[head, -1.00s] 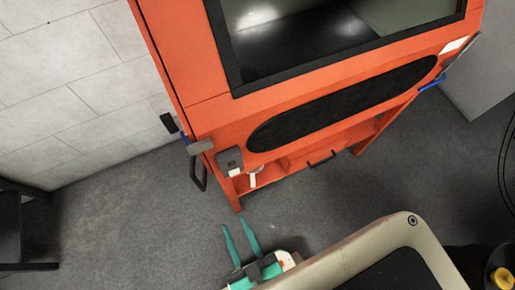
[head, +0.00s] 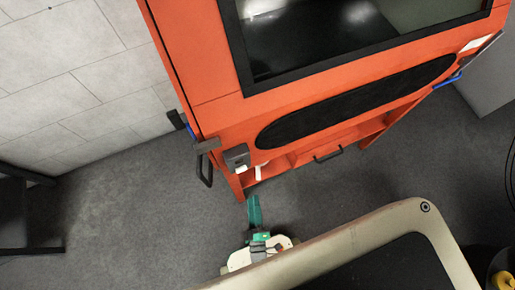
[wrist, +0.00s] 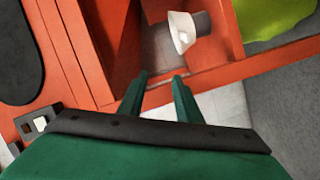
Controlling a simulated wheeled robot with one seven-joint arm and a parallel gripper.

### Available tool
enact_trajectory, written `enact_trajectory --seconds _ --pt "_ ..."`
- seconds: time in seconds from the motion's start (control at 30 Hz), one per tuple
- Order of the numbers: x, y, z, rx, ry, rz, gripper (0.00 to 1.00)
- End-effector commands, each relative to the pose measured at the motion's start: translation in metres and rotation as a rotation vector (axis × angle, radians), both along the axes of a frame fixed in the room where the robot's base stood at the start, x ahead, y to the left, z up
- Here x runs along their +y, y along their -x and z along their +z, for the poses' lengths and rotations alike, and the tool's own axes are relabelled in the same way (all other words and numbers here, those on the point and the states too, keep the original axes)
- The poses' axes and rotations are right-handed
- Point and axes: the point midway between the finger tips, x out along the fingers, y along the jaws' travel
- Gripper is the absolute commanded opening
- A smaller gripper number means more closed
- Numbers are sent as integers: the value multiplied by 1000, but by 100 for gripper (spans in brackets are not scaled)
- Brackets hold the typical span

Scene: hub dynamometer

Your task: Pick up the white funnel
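The white funnel (wrist: 181,34) lies in an open orange compartment in the wrist view, with its wide end to the left and a grey part at its right. In the head view only a small white piece (head: 258,172) shows under the orange machine's front, likely the same funnel. My gripper (wrist: 159,78) has two green fingers standing apart with nothing between them. Its tips are at the compartment's front edge, short of the funnel. In the head view my gripper (head: 253,198) is just in front of the machine's lower left corner, and its fingers overlap.
The orange machine (head: 222,118) has a frame around the opening and a divider (wrist: 222,40) right of the funnel. A yellow-green object (wrist: 275,15) lies in the neighbouring compartment. A grey box (head: 236,157) and a black handle (head: 205,170) stick out nearby.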

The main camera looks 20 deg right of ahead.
Motion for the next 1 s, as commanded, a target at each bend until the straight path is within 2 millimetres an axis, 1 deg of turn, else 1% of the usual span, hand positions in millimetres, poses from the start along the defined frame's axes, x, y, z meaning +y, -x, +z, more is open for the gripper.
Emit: enact_trajectory --seconds 0.03,0.13,0.2,0.33,0.43,0.57,0.67,0.9,1.0 --pt "-6 -8 -17 8 70 -14 31" --pt "-15 -16 -42 29 210 -36 31" --pt "-21 -21 -54 43 293 -51 31" --pt "-29 -27 -69 65 403 -70 31" --pt "-33 -29 -75 76 450 -79 31" --pt "-37 -35 -77 79 472 -83 31" --pt "-41 -45 -77 79 472 -83 31" --pt "-53 -77 -77 78 471 -84 31" --pt "-55 -83 -77 80 469 -84 31"
